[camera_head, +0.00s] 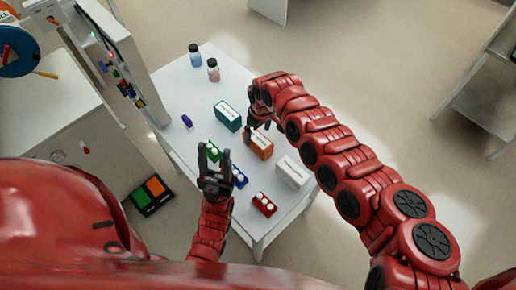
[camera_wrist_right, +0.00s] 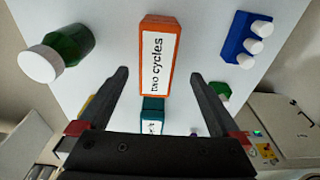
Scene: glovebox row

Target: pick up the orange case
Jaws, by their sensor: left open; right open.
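The orange case (camera_head: 262,149) stands on the white table, just right of the middle in the head view. My right gripper (camera_head: 257,125) is over its far end and hides part of it. In the right wrist view, the orange case (camera_wrist_right: 158,52) with its "two cycles" label lies ahead between the two fingers. My right gripper (camera_wrist_right: 159,76) is open there, with a gap on both sides of the case. My left gripper (camera_head: 215,153) is open and empty, left of the case, over the small blocks.
A teal case (camera_head: 228,116) and a white case (camera_head: 291,173) flank the orange one. Blue (camera_head: 240,177), green (camera_head: 213,151) and red (camera_head: 264,205) blocks with white tops stand nearby. A green bottle (camera_wrist_right: 68,45) shows in the wrist view. Two bottles (camera_head: 213,71) stand farther back.

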